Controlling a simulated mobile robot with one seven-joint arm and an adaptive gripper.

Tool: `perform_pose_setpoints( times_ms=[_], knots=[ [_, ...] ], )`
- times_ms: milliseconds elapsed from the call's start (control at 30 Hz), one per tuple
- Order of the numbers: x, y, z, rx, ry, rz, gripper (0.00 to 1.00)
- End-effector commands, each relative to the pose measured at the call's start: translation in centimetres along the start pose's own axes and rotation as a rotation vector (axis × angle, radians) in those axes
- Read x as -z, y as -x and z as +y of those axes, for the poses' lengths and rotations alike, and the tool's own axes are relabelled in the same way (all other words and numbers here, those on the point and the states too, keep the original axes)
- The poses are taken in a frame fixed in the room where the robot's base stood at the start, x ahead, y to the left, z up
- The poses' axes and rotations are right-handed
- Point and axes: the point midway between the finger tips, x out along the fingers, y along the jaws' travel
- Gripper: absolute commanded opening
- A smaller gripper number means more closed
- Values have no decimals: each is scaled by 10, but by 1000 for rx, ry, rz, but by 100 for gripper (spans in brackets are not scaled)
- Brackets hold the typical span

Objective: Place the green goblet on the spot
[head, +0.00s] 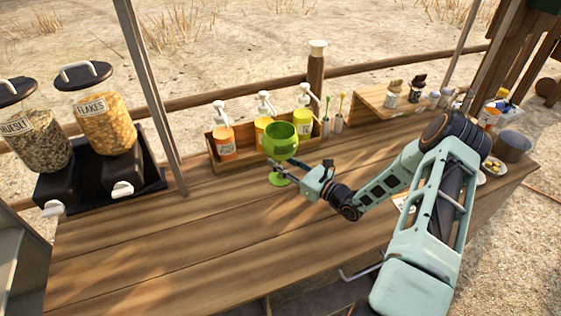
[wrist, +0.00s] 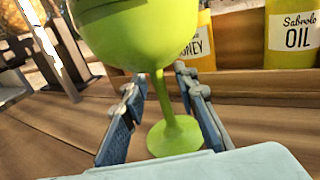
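The green goblet (head: 281,141) stands upright on the wooden counter, in front of the condiment box; its round foot (wrist: 175,137) shows in the wrist view. My gripper (head: 277,168) is low at the goblet, just under the bowl. In the wrist view its two fingers (wrist: 162,82) lie either side of the thin stem, with narrow gaps visible, so it looks open around the stem. I cannot make out a marked spot on the counter.
A wooden box (head: 215,151) with several pump bottles stands behind the goblet. Cereal dispensers (head: 105,118) stand at the left. A raised board (head: 370,101) with jars is at the back right. A dark pot (head: 511,147) stands far right. The front-left counter (head: 160,245) is clear.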

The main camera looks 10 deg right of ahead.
Motion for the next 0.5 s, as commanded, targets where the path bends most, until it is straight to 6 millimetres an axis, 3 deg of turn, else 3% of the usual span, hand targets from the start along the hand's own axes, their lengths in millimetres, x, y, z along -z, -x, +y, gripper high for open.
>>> perform_pose_setpoints(
  times_ms=[167, 500],
  knots=[
    [-1, 8, -1, 1, 0, 1, 27],
    [0, 78, -2, 4, 0, 2, 27]
  ],
)
